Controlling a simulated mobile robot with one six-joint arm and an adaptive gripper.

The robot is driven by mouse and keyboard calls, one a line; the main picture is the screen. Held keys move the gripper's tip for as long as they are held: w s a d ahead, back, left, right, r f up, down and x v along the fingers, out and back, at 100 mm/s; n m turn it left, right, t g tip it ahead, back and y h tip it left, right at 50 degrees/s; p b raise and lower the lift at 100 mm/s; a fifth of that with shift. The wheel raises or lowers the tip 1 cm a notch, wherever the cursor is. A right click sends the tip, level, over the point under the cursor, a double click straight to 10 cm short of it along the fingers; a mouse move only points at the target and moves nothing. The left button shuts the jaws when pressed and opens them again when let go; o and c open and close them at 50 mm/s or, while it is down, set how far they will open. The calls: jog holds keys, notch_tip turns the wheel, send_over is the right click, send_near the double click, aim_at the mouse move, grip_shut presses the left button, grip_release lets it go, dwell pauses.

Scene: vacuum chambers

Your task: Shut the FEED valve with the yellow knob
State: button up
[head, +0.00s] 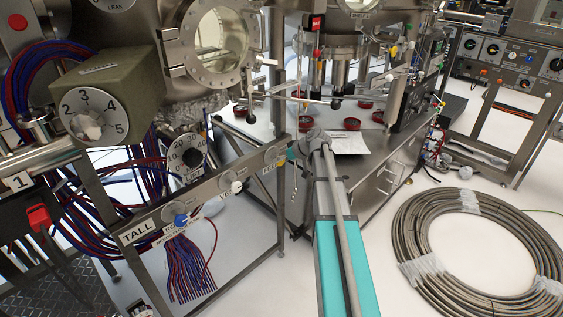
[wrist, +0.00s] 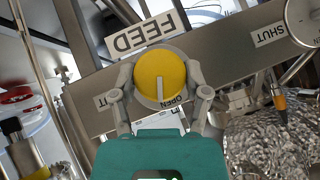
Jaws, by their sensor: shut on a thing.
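The yellow knob (wrist: 164,70) sits on a grey metal rail in the wrist view, with a pale line on its face pointing down towards an OPEN label (wrist: 173,102). A FEED label (wrist: 146,32) shows upside down just above it. A partly covered label ending in UT lies at the knob's lower left. My gripper (wrist: 160,78) is shut on the knob, one finger on each side. In the head view my gripper (head: 312,142) is at the right end of the rail (head: 210,192), and the knob is hard to make out there.
Other knobs share the rail, including a blue one (head: 181,220) and a white one (head: 236,186). Crumpled foil (wrist: 270,140) lies below the rail in the wrist view. A coiled hose (head: 420,235) rests on the floor at right.

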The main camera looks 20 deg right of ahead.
jog(key=m+y+b, duration=0.2)
jog(key=y+b, duration=0.1)
jog(key=shift+w+d+f+g, duration=0.1)
jog(key=shift+d+f+g, duration=0.05)
jog(key=shift+f+g, duration=0.2)
jog(key=m+y+b, duration=0.2)
jog(key=y+b, duration=0.1)
jog(key=shift+f+b, duration=0.1)
jog(key=shift+b, duration=0.2)
jog(key=m+y+b, duration=0.2)
jog(key=b, duration=0.1)
jog(key=shift+y+b, duration=0.3)
jog(key=shift+b, duration=0.05)
jog(key=shift+m+y+b, duration=0.7)
jog(key=shift+y+b, duration=0.1)
jog(key=shift+b, duration=0.25)
jog(key=shift+r, duration=0.25)
jog(key=o, duration=1.1)
jog(key=shift+o, duration=0.2)
jog(key=shift+d, duration=0.1)
